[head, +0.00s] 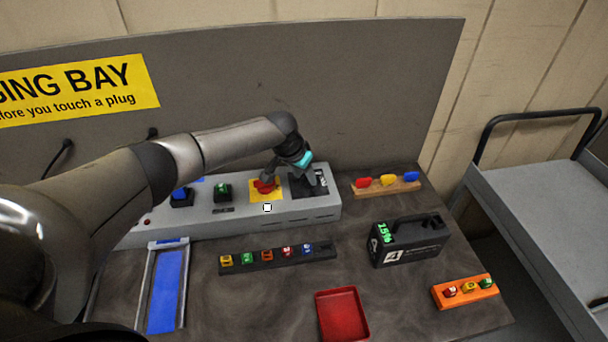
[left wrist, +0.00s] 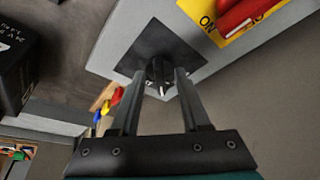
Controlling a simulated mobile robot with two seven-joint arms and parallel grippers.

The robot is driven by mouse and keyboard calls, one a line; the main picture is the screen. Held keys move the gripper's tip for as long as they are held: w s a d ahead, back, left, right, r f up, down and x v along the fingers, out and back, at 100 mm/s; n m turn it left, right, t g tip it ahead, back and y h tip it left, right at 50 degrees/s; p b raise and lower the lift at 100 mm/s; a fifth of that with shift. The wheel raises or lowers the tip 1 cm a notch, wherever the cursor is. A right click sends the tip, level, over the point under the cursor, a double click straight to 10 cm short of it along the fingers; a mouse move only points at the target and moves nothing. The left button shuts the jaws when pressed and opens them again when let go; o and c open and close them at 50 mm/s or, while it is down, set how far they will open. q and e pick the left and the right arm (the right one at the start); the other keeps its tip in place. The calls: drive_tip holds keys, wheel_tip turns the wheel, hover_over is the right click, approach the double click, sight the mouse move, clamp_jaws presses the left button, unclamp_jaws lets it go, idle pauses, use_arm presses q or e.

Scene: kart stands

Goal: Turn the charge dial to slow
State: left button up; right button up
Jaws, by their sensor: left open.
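The charge dial is a black knob (left wrist: 158,68) on a square black plate (left wrist: 150,42), which also shows in the head view (head: 297,189) at the right end of the grey console (head: 325,208). A white mark shows on the knob. White lettering on the plate is too small to read. My left gripper (left wrist: 160,76) is open, with one finger on each side of the knob; I cannot tell whether they touch it. In the head view the left gripper (head: 305,177) comes down over the plate and hides part of it. My right gripper is not in view.
A red switch (head: 264,187) on a yellow plate sits just left of the dial. Green (head: 223,192) and blue (head: 181,197) buttons are farther left. A wooden block with coloured plugs (head: 388,187), a black battery (head: 410,243) and a red tray (head: 342,315) stand on the bench.

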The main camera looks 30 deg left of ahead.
use_arm(q)
drive_tip(key=shift+c, duration=0.3)
clamp_jaws()
idle(0.3)
drive_tip(key=shift+d+r+n+p, duration=0.1)
drive_tip(key=shift+n+p, duration=0.2)
drive_tip(key=shift+p, duration=0.3)
drive_tip(key=n+p, duration=0.1)
drive_tip(key=p, duration=0.1)
drive_tip(key=n+y+p, duration=0.1)
drive_tip(key=n+p, duration=0.1)
drive_tip(key=shift+d+n+y, duration=0.3)
drive_tip(key=shift+d, duration=0.05)
drive_tip(key=shift+d+n+g+y+p, duration=0.1)
drive_tip(key=shift+n+g+y+p, duration=0.25)
drive_tip(key=shift+n, duration=0.85)
drive_tip(key=shift+w+d+n+y, duration=0.1)
drive_tip(key=shift+n+y, duration=0.35)
drive_tip(key=shift+n, duration=0.65)
drive_tip(key=shift+g, duration=0.25)
